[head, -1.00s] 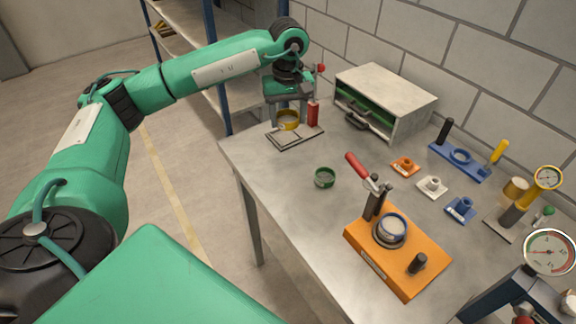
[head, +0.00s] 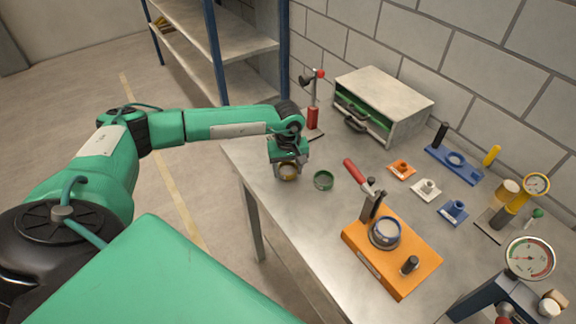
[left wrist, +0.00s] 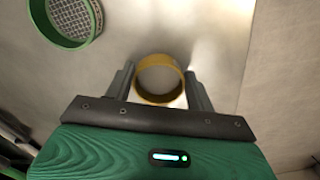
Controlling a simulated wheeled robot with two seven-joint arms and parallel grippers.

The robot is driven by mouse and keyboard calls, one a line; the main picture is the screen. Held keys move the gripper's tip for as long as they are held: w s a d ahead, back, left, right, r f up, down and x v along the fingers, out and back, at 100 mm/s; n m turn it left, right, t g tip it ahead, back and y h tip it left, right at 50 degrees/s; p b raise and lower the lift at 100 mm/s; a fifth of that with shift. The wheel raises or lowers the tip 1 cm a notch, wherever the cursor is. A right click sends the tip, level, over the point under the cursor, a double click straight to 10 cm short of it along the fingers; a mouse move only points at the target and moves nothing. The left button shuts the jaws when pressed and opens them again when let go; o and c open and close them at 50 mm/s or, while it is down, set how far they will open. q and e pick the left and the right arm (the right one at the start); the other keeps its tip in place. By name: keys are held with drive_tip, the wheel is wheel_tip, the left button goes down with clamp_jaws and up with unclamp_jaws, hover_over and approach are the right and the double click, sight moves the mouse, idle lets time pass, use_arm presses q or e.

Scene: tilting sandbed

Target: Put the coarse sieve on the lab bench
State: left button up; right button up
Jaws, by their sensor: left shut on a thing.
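My left gripper (head: 288,171) is shut on a yellow ring-shaped sieve (head: 289,178), close to the front left edge of the lab bench (head: 285,215). In the left wrist view the yellow sieve (left wrist: 159,101) sits between the two fingers (left wrist: 158,88), over the bare bench top. I cannot tell whether it touches the bench. I cannot make out its mesh. A green sieve (head: 323,180) stands on the bench just right of it; its mesh shows in the left wrist view (left wrist: 72,18). My right gripper is out of view.
Behind my gripper is a stand with a red-knobbed post (head: 314,100). A grey cabinet (head: 385,95) stands by the wall. An orange base (head: 405,260) with a red-handled clamp is to the right. Small coloured fixtures and gauges fill the right side. Bench front middle is clear.

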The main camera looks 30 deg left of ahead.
use_arm(q)
drive_tip(key=shift+f, duration=0.1)
drive_tip(key=shift+f+b, duration=0.15)
drive_tip(key=shift+b, duration=0.15)
drive_tip(key=o, duration=1)
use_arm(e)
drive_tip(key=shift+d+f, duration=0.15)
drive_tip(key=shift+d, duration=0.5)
